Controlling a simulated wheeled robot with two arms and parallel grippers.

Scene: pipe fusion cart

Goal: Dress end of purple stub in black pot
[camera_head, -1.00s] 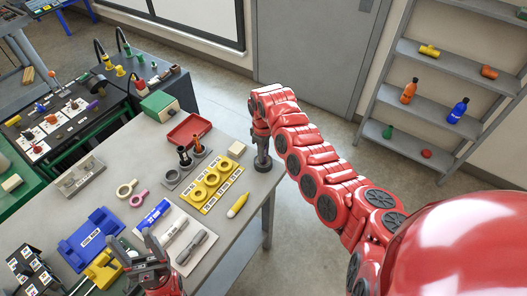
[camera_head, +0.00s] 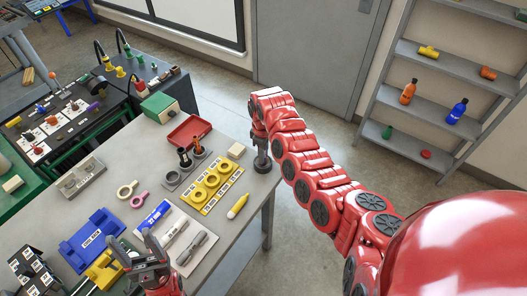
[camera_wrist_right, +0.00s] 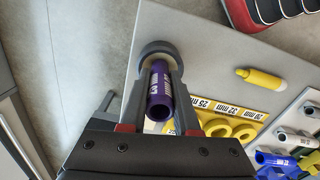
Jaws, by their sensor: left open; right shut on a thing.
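The purple stub (camera_wrist_right: 160,92) shows in the right wrist view, its open near end facing the camera. My right gripper (camera_wrist_right: 160,100) is shut on it, one finger on each side. The stub's far end reaches to the round black pot (camera_wrist_right: 151,47), whose rim shows beyond it; how deep the end sits is hidden. In the head view the black pot (camera_head: 262,165) stands at the table's right edge, with my right gripper (camera_head: 260,140) upright directly above it. My left gripper (camera_head: 150,252) is open and empty over the near part of the table.
A red tray (camera_head: 189,130) is behind. The floor right of the table is clear.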

